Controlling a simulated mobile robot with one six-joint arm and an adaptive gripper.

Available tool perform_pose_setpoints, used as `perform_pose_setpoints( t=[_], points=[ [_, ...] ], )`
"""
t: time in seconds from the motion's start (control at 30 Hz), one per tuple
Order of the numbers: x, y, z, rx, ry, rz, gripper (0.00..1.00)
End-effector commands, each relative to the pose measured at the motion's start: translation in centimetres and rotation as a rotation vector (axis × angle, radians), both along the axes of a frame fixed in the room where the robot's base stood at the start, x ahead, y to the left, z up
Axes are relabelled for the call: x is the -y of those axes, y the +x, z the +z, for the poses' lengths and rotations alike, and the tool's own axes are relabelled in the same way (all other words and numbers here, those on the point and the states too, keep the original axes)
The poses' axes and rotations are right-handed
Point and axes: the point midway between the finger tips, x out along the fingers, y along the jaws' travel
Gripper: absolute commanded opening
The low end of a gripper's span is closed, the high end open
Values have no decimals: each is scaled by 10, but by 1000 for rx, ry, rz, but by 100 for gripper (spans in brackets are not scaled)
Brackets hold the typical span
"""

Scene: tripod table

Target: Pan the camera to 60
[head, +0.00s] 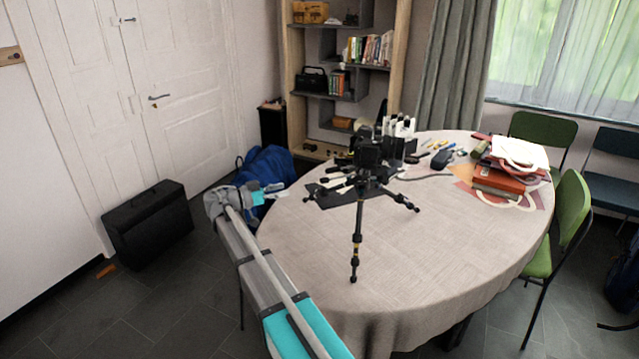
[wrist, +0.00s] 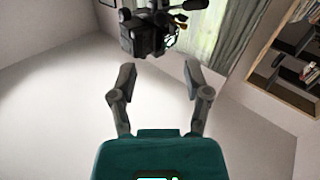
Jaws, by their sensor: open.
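A black camera (head: 368,148) sits on a black tripod (head: 357,235) that stands upright with spread legs on the round table (head: 310,245). In the wrist view the camera (wrist: 148,38) shows at the top, beyond my fingertips and apart from them. Its pan angle and any scale marks are too small to read. My gripper (head: 277,190) is at the table's left edge, left of the tripod. In the wrist view my gripper (wrist: 160,75) is open, with nothing between its two fingers.
Books and papers (head: 500,175) lie at the table's right, small tools (head: 437,146) at the back. Green chairs (head: 565,220) stand at the right. A blue bag (head: 268,170) and a black case (head: 147,223) are on the floor at left. The table's front is clear.

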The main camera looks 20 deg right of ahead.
Motion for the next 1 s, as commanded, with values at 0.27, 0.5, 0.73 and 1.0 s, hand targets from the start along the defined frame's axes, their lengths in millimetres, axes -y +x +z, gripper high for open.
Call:
perform_pose_setpoints(
  t=[0.27,0.5,0.73,1.0],
  points=[
    [24,-2,0,-1,1,-2,62],
    [59,-3,0,-1,1,-2,62],
    [94,-4,0,-1,1,-3,62],
    [126,-5,0,-1,1,-2,62]
  ],
)
